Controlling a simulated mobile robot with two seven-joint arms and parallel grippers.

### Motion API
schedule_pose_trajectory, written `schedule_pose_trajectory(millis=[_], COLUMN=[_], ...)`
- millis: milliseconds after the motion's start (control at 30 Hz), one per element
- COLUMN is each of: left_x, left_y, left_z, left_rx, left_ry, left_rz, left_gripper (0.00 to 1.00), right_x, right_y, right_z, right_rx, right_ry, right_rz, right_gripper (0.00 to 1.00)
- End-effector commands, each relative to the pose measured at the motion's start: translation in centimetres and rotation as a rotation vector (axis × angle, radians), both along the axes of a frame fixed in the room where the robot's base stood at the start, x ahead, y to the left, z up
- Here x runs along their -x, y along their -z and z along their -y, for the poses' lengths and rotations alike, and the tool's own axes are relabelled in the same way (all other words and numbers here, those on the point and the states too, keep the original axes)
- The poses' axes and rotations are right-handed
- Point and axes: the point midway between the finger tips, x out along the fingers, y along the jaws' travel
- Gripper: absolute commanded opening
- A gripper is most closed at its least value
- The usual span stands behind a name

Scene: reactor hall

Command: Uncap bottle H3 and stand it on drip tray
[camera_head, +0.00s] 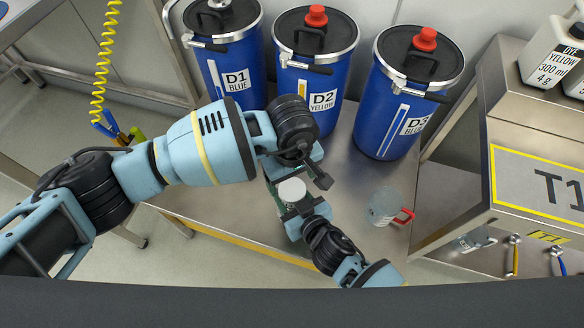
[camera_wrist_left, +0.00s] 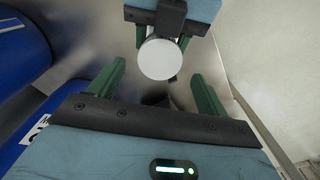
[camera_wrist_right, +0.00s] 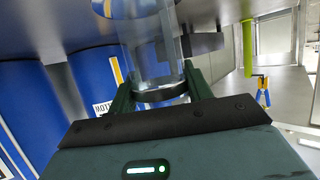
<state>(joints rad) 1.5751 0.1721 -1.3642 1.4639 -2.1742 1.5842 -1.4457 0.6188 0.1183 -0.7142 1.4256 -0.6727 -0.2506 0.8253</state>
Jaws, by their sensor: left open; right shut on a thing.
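A clear bottle (camera_wrist_right: 150,45) with a dark ring is held between the green fingers of my right gripper (camera_wrist_right: 160,88). Its round white cap (camera_head: 291,190) is on top and also shows in the left wrist view (camera_wrist_left: 161,59). No H3 label is readable. My right gripper (camera_head: 293,203) comes from the lower right in the head view. My left gripper (camera_head: 290,177) is open near the cap; in the left wrist view its green fingers (camera_wrist_left: 157,72) stand apart on either side of the cap, not touching it. I cannot make out a drip tray.
Blue drums D1 (camera_head: 229,60), D2 (camera_head: 310,70) and D3 (camera_head: 390,110) stand behind on the steel bench. A clear vessel with a red handle (camera_head: 385,207) is right of my right gripper. A bench with a T1 sign (camera_head: 540,185) and white bottles (camera_head: 550,55) is at right.

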Motion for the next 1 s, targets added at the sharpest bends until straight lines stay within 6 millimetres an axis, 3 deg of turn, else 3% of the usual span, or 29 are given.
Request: schedule_pose_trajectory(millis=[300, 667, 1000], left_x=[0.0, 0.0, 0.0], left_y=[3.5, 4.0, 3.9], left_z=[0.0, 0.0, 0.0], left_rx=[0.000, 0.001, 0.001], left_ry=[0.000, 0.001, 0.000], left_rz=[-0.001, 0.000, 0.000], left_gripper=[0.77, 0.77, 0.34], right_x=[0.0, 0.0, 0.0], right_y=[0.0, 0.0, 0.0], right_z=[0.0, 0.0, 0.0], right_rx=[0.000, 0.000, 0.000], right_ry=[0.000, 0.000, 0.000], right_rz=[-0.001, -0.001, -0.001], right_gripper=[0.00, 0.00, 0.00])
